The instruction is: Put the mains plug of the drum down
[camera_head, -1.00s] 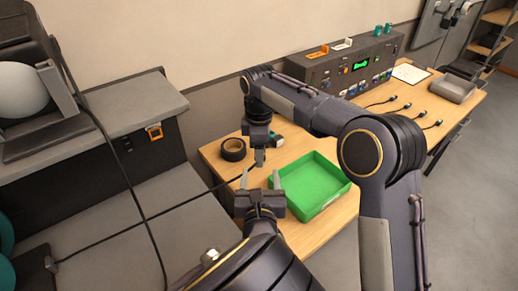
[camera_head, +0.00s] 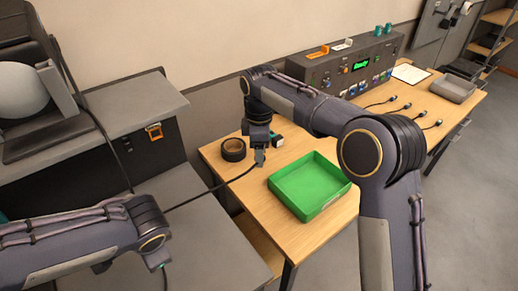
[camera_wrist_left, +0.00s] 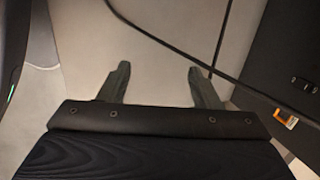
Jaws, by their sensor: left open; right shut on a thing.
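My right gripper (camera_head: 260,161) is shut at the left end of the wooden table, low over its top, between the black tape roll and the green tray. A black cable (camera_head: 215,188) runs from its fingertips down to the left. The mains plug is at the fingers but too small and covered to make out. I cannot tell whether it touches the table. My left gripper (camera_wrist_left: 158,66) is open and empty in the left wrist view, above a pale grey surface, with a black cable (camera_wrist_left: 172,45) beyond its fingers. In the head view my left forearm mostly hides it.
The green tray (camera_head: 277,193) stands just right of my right gripper. The black tape roll (camera_head: 233,150) lies on its left. A control desk (camera_head: 330,72), several short cable ends (camera_head: 407,105) and a grey bin (camera_head: 454,89) are farther back on the wooden table (camera_head: 262,215).

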